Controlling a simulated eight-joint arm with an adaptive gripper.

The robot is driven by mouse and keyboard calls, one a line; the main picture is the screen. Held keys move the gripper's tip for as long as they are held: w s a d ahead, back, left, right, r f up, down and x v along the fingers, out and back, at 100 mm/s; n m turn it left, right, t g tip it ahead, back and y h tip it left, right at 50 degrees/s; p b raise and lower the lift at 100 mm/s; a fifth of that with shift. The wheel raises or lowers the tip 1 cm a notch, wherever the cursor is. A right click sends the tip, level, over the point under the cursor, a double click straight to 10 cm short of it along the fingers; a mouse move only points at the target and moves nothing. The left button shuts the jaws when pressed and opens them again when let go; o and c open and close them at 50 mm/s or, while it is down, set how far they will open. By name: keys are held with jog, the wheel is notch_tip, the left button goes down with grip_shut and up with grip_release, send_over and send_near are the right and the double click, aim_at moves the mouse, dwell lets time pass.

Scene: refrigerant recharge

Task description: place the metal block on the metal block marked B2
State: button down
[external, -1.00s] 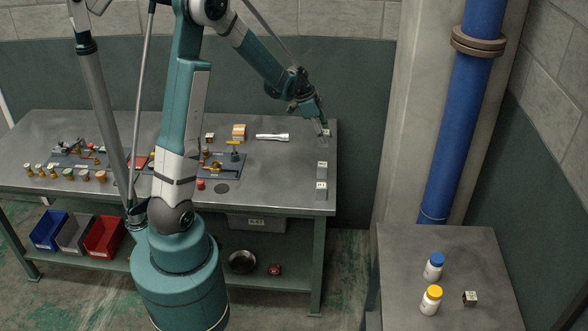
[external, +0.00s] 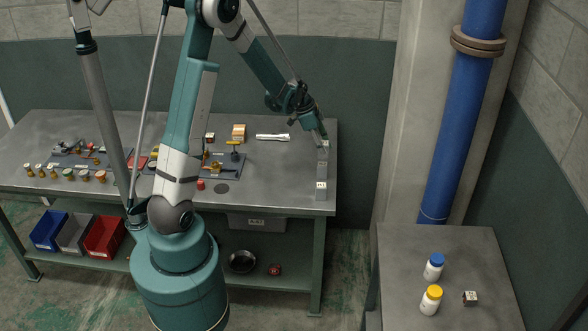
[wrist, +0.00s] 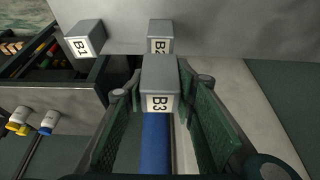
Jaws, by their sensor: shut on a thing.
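The held metal block (wrist: 159,85) is grey with a white label reading B3. It sits between the two green-padded fingers of my gripper (wrist: 161,78), which are shut on it. In the external view my gripper (external: 322,139) is over the right end of the workbench, with the held block (external: 323,146) small at its tips. The metal block marked B2 (wrist: 160,33) shows just beyond the held block in the wrist view, partly covered by it. It stands on the bench in the external view (external: 322,168). Any gap between B3 and B2 is unclear.
A similar block marked B1 (wrist: 85,39) stands at the left in the wrist view and nearer the bench front externally (external: 321,190). A white cylindrical tool (external: 272,137) lies left of my gripper. A side table (external: 450,250) holds two bottles and a small block.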

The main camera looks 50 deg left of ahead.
jog(key=shift+f, duration=2.05)
jog(key=shift+f, duration=0.15)
jog(key=c, duration=1.9)
grip_release()
jog(key=shift+r, duration=0.25)
jog(key=v, duration=1.1)
jog(key=shift+r, duration=0.35)
jog(key=shift+s+a, duration=0.1)
jog(key=shift+s, duration=0.05)
